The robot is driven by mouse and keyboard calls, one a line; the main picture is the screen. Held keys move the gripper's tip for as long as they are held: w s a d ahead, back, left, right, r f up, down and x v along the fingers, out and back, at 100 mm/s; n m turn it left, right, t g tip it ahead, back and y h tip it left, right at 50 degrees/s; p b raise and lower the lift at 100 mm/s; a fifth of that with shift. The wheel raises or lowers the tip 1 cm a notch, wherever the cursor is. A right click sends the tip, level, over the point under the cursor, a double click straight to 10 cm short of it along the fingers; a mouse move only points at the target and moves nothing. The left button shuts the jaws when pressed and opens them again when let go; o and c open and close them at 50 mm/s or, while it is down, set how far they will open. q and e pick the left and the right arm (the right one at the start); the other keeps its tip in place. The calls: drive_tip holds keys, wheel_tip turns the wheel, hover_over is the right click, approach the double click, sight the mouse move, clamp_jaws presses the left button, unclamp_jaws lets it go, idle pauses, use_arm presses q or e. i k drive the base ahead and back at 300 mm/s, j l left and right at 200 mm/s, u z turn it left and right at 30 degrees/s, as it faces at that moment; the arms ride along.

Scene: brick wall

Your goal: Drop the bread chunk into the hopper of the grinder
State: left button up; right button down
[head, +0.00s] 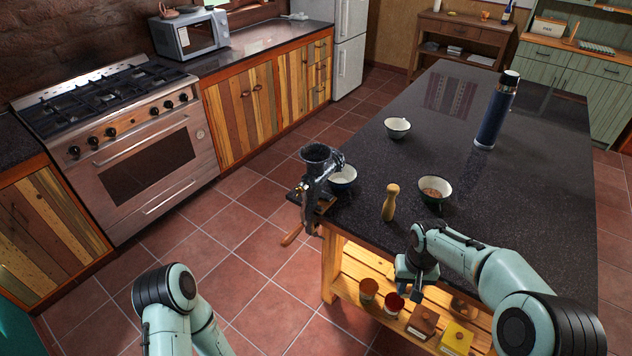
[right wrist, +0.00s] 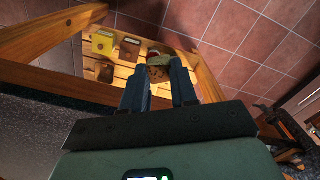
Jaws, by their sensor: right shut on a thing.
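The dark metal grinder (head: 318,180) is mounted at the near left corner of the island counter in the head view, with its round hopper (head: 316,152) opening upward. My right gripper (head: 416,290) points down at the counter's front edge, to the right of the grinder and well apart from it. In the right wrist view its fingers (right wrist: 158,78) are shut on a small brown piece, apparently the bread chunk (right wrist: 158,70), partly hidden between them. The chunk cannot be made out in the head view. My left arm shows at the lower left, but its gripper is out of view.
Jars and boxes (head: 457,337) sit on the shelf below.

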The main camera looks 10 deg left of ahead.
sight(314, 172)
drive_tip(key=i+j+z, duration=0.15)
drive_tip(key=j+z, duration=0.2)
drive_tip(key=j, duration=0.5)
drive_tip(key=i+j+z, duration=0.1)
drive_tip(key=j+z, duration=0.3)
drive_tip(key=j, duration=0.5)
